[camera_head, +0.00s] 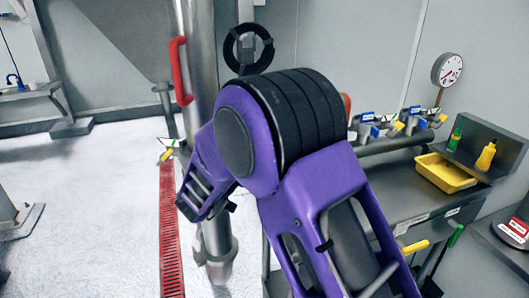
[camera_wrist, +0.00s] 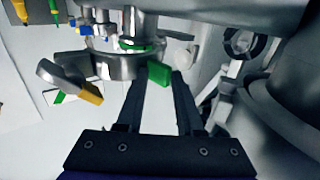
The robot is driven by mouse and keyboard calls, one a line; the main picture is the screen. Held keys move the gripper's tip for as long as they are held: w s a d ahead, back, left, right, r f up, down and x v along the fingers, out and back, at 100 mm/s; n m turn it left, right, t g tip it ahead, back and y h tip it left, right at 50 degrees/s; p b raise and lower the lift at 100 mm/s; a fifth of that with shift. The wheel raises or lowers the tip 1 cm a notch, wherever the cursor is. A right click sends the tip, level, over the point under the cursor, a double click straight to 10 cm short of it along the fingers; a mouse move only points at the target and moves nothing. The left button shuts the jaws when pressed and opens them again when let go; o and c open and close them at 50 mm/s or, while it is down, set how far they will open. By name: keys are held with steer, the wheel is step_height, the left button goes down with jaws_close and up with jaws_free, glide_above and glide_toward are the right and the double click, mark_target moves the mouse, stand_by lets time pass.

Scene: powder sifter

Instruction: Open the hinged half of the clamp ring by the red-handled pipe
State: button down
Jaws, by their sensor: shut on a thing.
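The clamp ring (camera_wrist: 112,62) is a shiny metal band around a pipe joint in the wrist view. A green tab (camera_wrist: 158,75) sticks out from its right side, and a lever with an orange tip (camera_wrist: 88,93) reaches out to its left. My gripper (camera_wrist: 161,76) is shut on the green tab, one dark finger on each side. In the head view the steel pipe (camera_head: 199,60) with the red handle (camera_head: 180,72) rises left of my purple arm. My arm hides most of the ring and the fingertips there; a small yellow-tipped part (camera_head: 166,155) shows beside the pipe.
A steel bench stands at the right with a yellow tray (camera_head: 446,173), a yellow bottle (camera_head: 486,156) and several coloured clamps. A wall gauge (camera_head: 447,69) is above. A red floor grate (camera_head: 168,230) runs along the left, with open floor beyond it.

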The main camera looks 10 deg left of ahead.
steer(key=shift+w+a+r, duration=0.1)
steer(key=shift+w+r, duration=0.05)
steer(key=shift+w, duration=0.3)
steer(key=shift+w+a+r, duration=0.1)
steer(key=shift+w, duration=0.35)
steer(key=shift+d, duration=0.1)
steer(key=c, duration=0.9)
jaws_free()
steer(key=v, duration=1.9)
steer(key=shift+w+a+f, duration=0.15)
steer(key=shift+a+f, duration=0.05)
steer(key=shift+a, duration=0.2)
